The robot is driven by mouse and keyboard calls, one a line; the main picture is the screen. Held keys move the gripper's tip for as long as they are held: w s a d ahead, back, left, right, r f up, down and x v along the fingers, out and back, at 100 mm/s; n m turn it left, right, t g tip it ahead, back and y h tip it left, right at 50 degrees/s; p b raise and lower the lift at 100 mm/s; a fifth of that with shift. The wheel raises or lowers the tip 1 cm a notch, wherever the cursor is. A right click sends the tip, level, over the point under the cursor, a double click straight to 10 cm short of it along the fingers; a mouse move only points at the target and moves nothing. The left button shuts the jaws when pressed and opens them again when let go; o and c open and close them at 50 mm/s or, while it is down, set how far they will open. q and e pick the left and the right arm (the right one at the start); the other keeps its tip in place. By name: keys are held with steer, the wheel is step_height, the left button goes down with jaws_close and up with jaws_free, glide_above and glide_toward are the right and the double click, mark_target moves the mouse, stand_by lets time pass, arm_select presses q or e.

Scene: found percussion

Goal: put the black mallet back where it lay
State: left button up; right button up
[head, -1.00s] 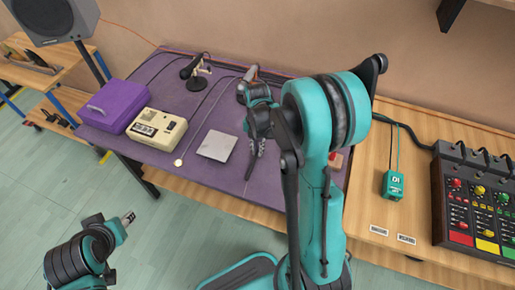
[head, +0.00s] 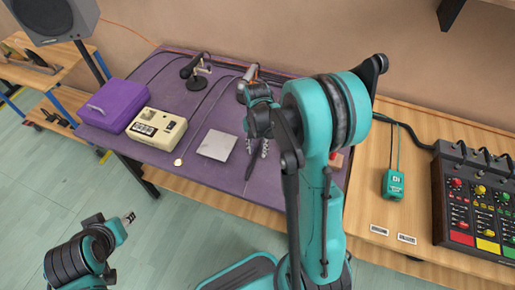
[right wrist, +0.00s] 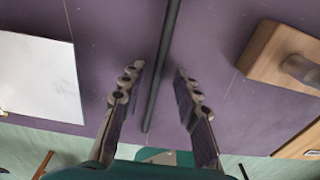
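The black mallet (head: 250,167) lies on the purple mat (head: 195,95). In the right wrist view its thin dark handle (right wrist: 164,65) runs up the middle of the picture; its head is not in sight there. My right gripper (head: 257,148) is open over the mallet. In the right wrist view its two fingers (right wrist: 158,82) stand apart on either side of the handle, with a gap on both sides. My left gripper (head: 129,218) is low on the left, off the table and away from the mallet; its fingers are too small to read.
A pale square plate (head: 217,145) lies left of the mallet. A wooden block (right wrist: 275,58) stands right of it in the right wrist view. Further left are a cream device (head: 157,130), a purple case (head: 112,106) and a microphone (head: 196,70). A mixer (head: 475,205) stands far right.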

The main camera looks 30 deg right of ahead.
step_height(320, 180, up, 12)
steer(key=shift+w+d, duration=0.2)
steer(key=shift+w, duration=0.15)
steer(key=s+a+r+m+t, duration=0.1)
steer(key=s+a+m+t, duration=0.3)
steer(key=m, duration=0.9)
steer(key=s+a+r+m+t, duration=0.2)
steer(key=s+a+m+t, duration=0.2)
steer(key=m, duration=0.9)
steer(key=s+a, duration=0.2)
steer(key=s, duration=0.2)
steer(key=shift+s, duration=0.25)
